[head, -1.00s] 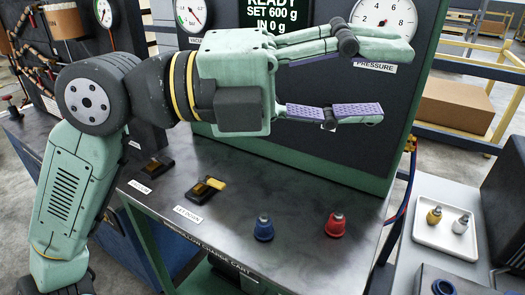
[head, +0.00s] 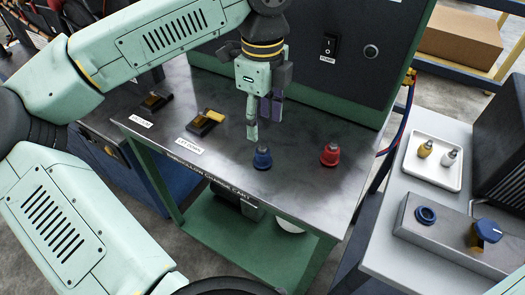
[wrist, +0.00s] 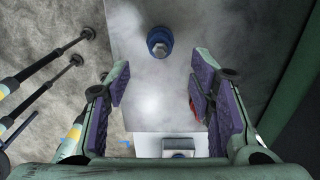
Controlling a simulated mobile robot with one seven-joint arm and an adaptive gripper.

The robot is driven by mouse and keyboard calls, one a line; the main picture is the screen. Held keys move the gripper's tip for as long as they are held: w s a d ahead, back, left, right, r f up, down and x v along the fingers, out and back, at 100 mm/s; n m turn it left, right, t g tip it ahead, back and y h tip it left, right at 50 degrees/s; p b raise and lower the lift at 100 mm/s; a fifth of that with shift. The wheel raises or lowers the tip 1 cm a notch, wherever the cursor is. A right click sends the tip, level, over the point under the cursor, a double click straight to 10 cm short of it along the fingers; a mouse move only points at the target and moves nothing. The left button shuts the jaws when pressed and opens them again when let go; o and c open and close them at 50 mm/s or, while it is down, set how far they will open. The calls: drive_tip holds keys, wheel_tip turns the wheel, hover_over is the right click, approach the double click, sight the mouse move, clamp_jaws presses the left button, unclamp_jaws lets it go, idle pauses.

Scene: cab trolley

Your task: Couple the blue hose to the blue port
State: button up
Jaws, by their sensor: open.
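A blue fitting (head: 262,158) with a metal tip stands upright on the dark metal cart top (head: 225,185). It also shows in the wrist view (wrist: 159,42), ahead of the fingers. My gripper (head: 262,122) points down just behind and above it, open and empty. In the wrist view my gripper's (wrist: 158,95) two purple-padded fingers are spread wide. A blue ring-shaped socket (head: 426,214) is on a grey block at the right. I cannot pick out a blue hose for certain.
A red fitting (head: 330,154) stands right of the blue one. Two black-and-yellow devices (head: 206,122) are left. A white tray (head: 432,180) with two small fittings and a blue-topped knob (head: 487,231) are right. The console (head: 340,70) stands behind.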

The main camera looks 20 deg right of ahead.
sight(263, 145)
drive_tip(key=shift+f, duration=0.15)
wheel_tip(263, 145, down, 9)
drive_tip(key=b, duration=0.7)
drive_tip(key=shift+b, duration=0.45)
idle(1.0)
drive_tip(key=shift+r, duration=0.2)
clamp_jaws()
idle(0.4)
drive_tip(key=shift+r, duration=0.1)
drive_tip(key=shift+r+p, duration=1.75)
drive_tip(key=shift+r, duration=1.15)
drive_tip(key=shift+f, duration=0.15)
